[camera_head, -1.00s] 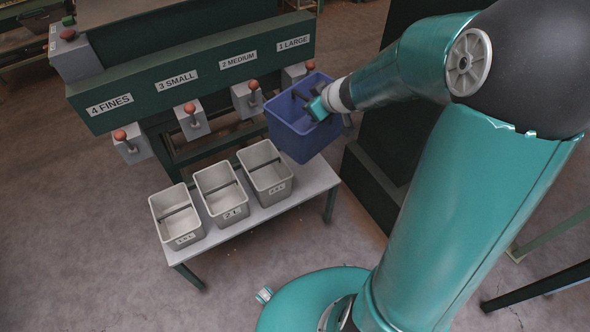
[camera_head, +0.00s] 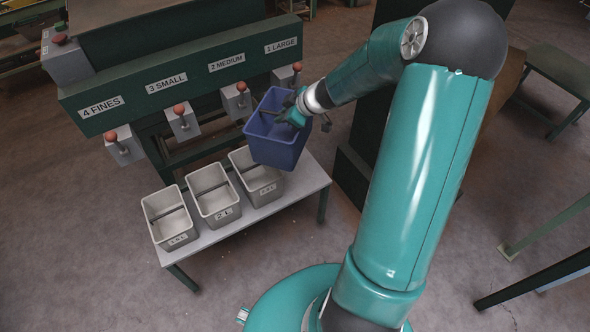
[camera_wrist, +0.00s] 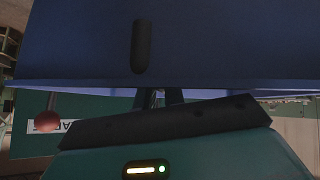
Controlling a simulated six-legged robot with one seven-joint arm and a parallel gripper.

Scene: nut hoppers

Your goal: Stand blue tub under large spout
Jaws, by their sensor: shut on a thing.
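The blue tub (camera_head: 277,146) is held up in the head view, near the right end of the low bench and close to the "1 LARGE" spout (camera_head: 287,75). My gripper (camera_head: 290,115) is shut on the tub at its upper right side. The tub looks slightly tilted and apart from the bench top, though the exact gap cannot be told. In the wrist view the blue tub (camera_wrist: 220,40) fills the upper part, with the gripper (camera_wrist: 160,98) against it. The large spout's outlet is partly hidden behind the tub.
A low bench (camera_head: 300,185) holds three grey tubs in a row: left (camera_head: 172,238), middle (camera_head: 220,214) and right (camera_head: 266,190). The bench's right end is bare. Red-knobbed levers line the green hopper front (camera_head: 190,80). A dark post (camera_head: 350,170) stands right of the bench.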

